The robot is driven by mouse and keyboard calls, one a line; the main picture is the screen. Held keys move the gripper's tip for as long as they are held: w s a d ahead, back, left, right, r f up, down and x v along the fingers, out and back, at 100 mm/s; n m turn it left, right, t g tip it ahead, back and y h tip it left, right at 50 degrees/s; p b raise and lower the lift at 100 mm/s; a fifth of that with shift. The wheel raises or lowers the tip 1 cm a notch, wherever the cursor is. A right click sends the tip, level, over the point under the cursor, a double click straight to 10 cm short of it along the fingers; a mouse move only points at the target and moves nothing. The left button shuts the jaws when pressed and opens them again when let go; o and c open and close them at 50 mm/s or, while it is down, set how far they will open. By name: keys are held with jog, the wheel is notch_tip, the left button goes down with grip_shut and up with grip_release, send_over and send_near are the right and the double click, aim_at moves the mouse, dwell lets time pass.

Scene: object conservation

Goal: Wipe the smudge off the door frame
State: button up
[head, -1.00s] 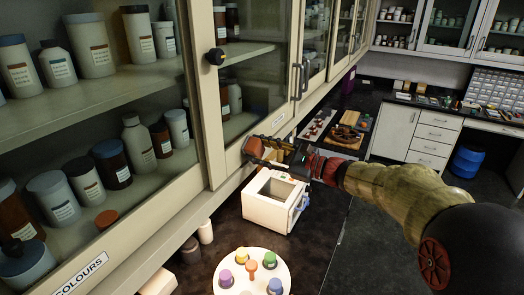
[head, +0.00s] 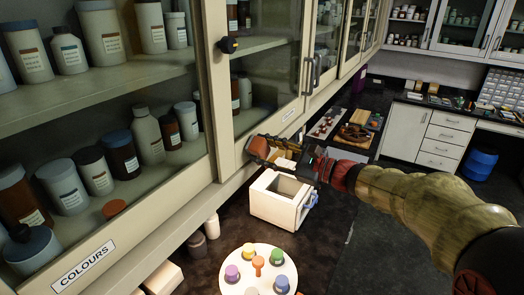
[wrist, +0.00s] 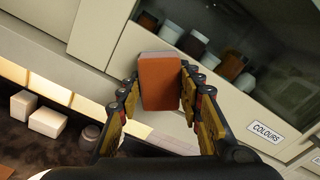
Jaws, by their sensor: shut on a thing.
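An orange-brown block with a grey back, which looks like a sponge (wrist: 160,82), sits between the fingers of my gripper (wrist: 160,110) in the wrist view. My gripper (head: 278,150) is shut on it. In the head view the sponge (head: 257,147) is at the lower part of the cream cabinet door frame (head: 226,125). In the wrist view the door frame (wrist: 105,30) lies behind and left of the sponge. I cannot tell whether sponge and frame touch. No smudge is visible; the sponge and fingers cover part of the frame.
Glass cabinet doors with bottles (head: 123,158) and a "COLOURS" label (head: 83,266) fill the left. Below, the dark counter holds an open white box (head: 277,204), a round white rack with coloured pieces (head: 258,275) and small jars (head: 212,227). A black knob (head: 229,45) sticks out above.

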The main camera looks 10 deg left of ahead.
jog(key=shift+b+v, duration=0.3)
jog(key=shift+v, duration=2.45)
jog(key=v, duration=0.3)
